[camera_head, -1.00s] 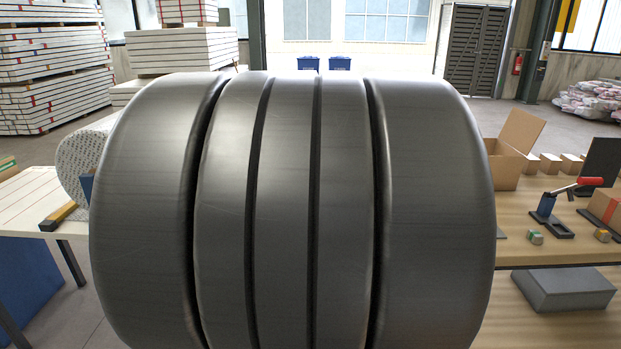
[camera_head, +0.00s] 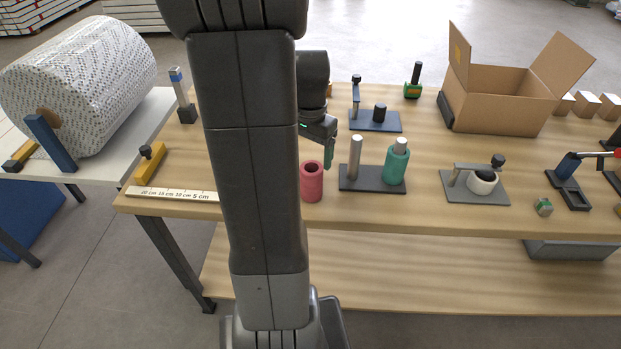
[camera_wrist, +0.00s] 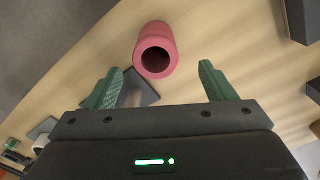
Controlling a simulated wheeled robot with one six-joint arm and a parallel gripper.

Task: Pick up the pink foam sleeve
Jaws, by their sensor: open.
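The pink foam sleeve (camera_head: 312,181) stands upright near the front edge of the wooden table, a hollow cylinder with an open top. In the wrist view the sleeve (camera_wrist: 157,52) lies beyond the fingertips, between their lines, with its dark bore showing. My gripper (camera_head: 328,158) is above and just behind the sleeve in the head view, partly hidden by my arm. In the wrist view its green fingers (camera_wrist: 162,80) are apart, with nothing between them. I see no contact with the sleeve.
A fixture with a white ring (camera_head: 483,184) and a cardboard box (camera_head: 500,99) are farther right. A ruler (camera_head: 172,194) lies left.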

